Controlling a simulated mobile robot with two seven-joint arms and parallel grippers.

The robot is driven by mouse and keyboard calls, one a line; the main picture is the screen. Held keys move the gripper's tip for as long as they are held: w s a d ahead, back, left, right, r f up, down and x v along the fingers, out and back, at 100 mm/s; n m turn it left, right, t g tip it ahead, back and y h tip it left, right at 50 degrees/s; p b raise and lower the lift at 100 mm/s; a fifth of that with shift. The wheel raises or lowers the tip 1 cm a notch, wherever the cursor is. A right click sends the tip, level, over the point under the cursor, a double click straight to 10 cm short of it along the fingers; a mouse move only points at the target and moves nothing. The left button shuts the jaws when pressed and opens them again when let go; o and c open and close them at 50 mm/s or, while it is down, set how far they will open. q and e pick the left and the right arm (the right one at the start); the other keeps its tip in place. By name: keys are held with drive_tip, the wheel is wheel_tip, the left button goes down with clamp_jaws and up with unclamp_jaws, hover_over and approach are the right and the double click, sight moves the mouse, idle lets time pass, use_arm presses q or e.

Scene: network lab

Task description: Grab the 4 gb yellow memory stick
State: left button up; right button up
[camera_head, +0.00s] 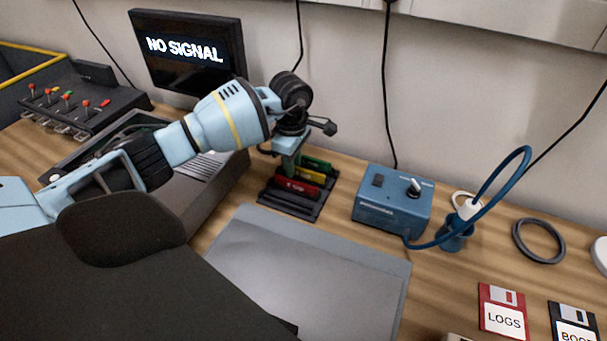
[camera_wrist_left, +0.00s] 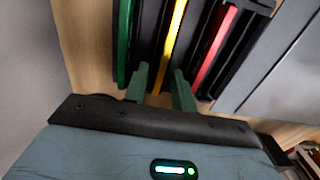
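The yellow memory stick (camera_head: 311,174) stands in a dark rack (camera_head: 287,203) between a red stick (camera_head: 297,187) and a green stick (camera_head: 319,164). Its label is too small to read. My left gripper (camera_head: 290,158) points down at the rack and partly hides it. In the left wrist view the two greenish fingers (camera_wrist_left: 161,88) are apart, one to each side of the line of the yellow stick (camera_wrist_left: 174,40). The green stick (camera_wrist_left: 124,45) lies left of them and the red stick (camera_wrist_left: 215,45) right. I cannot tell whether the fingers touch the yellow stick. My right gripper is not seen.
A blue box (camera_head: 392,205) with a knob stands right of the rack, and a blue cup with cable (camera_head: 456,236) beyond it. A grey mat (camera_head: 310,270) lies in front. A monitor (camera_head: 188,55) and a laptop-like console (camera_head: 205,195) are left. Floppy disks (camera_head: 503,312) lie at lower right.

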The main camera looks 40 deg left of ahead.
use_arm(q)
clamp_jaws()
drive_tip(key=shift+r, duration=0.1)
wheel_tip(320, 180, up, 10)
idle(0.5)
